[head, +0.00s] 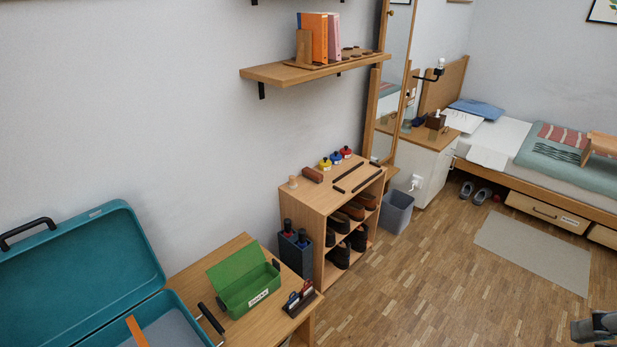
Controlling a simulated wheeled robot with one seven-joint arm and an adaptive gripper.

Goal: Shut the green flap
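The green flap (232,267) is the lid of a small green box (236,307) on a wooden table in the head view. The flap stands raised and tilted back toward the wall, so the box is open. The box has a white label on its front, and its inside partly shows. A dark grey part of my gripper (596,328) shows at the bottom right corner, cut off by the picture edge. It is far from the box, across the floor. Its fingers cannot be made out clearly.
An open teal suitcase (75,262) is left of the box. A dark holder (302,301) with small items stands close to its right. Behind are a dark bin (296,254) and a shoe shelf (318,262). The wooden floor (420,300) between table and gripper is clear.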

